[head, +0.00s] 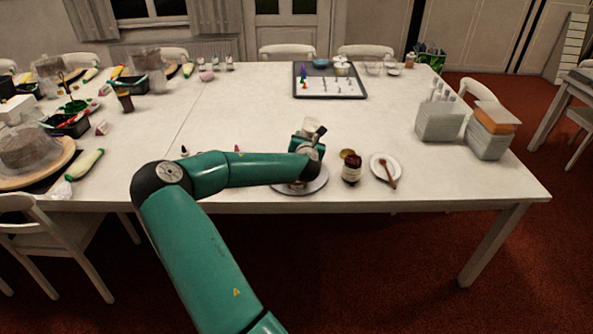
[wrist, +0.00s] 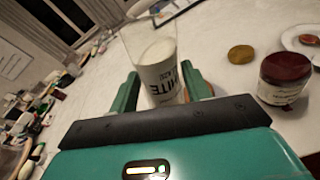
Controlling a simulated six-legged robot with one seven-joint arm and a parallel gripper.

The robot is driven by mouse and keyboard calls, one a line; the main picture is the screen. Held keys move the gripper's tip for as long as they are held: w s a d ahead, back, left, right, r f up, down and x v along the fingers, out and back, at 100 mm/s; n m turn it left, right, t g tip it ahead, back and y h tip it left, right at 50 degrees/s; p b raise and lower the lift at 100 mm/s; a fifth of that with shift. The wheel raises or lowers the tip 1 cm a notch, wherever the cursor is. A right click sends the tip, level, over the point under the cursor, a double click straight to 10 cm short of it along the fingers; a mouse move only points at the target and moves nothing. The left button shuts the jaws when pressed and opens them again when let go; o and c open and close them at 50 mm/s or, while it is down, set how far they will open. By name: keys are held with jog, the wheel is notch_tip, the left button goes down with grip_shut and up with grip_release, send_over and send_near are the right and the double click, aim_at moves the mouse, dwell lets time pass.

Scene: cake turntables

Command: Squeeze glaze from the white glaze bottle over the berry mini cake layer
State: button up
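My gripper (wrist: 163,90) is shut around the white glaze bottle (wrist: 162,68), a clear bottle with white contents and dark lettering, with one finger on each side. In the head view the bottle's clear end (head: 311,125) sticks up above my gripper (head: 308,145). A round grey turntable (head: 314,186) lies below my wrist near the table's front edge. My arm covers much of it. I cannot make out the berry mini cake layer; it may be hidden behind my arm. No glaze flow is visible.
Grey holders (head: 440,124) stand farther right. A tray (head: 330,92) lies at the back. The table's middle is clear.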

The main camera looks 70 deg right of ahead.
jog(key=shift+c, duration=0.5)
jog(key=shift+r, duration=0.1)
notch_tip(320, 180, up, 7)
jog(key=shift+f, duration=0.1)
dwell(0.6)
jog(key=shift+f, duration=3.45)
jog(key=shift+c, duration=1.1)
